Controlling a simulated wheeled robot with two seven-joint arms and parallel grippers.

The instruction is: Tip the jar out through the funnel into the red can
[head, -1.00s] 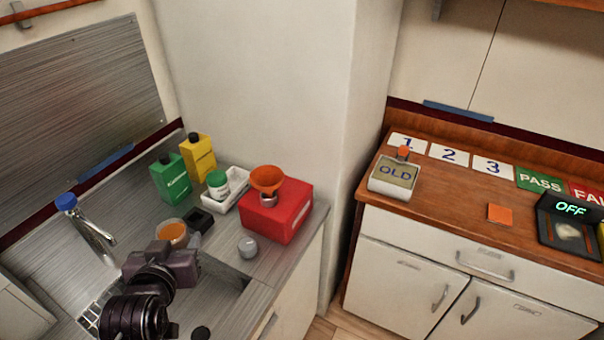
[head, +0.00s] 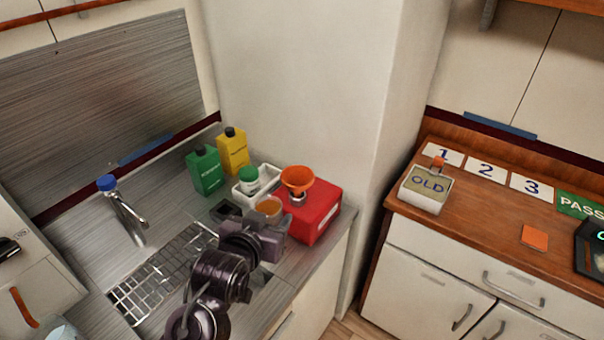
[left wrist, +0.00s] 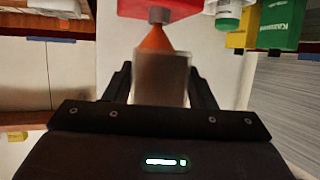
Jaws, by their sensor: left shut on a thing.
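The red can (head: 318,212) stands on the metal counter with the orange funnel (head: 297,178) upright in its neck. My left gripper (head: 263,218) is shut on the jar (head: 268,207), which shows orange-brown contents from above. The jar is just left of and in front of the can and funnel, apart from the funnel in the head view. In the left wrist view the see-through jar (left wrist: 160,82) sits between the two fingers, with the funnel (left wrist: 155,40) and red can (left wrist: 185,8) beyond it, upside down. My right gripper is not in view.
A white tray (head: 240,197) with a green-lidded bottle (head: 249,178) stands left of the can. Green (head: 205,170) and yellow (head: 232,150) bottles stand behind. A tap (head: 128,218) and sink rack (head: 165,270) are at left. A wooden counter (head: 480,225) is at right.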

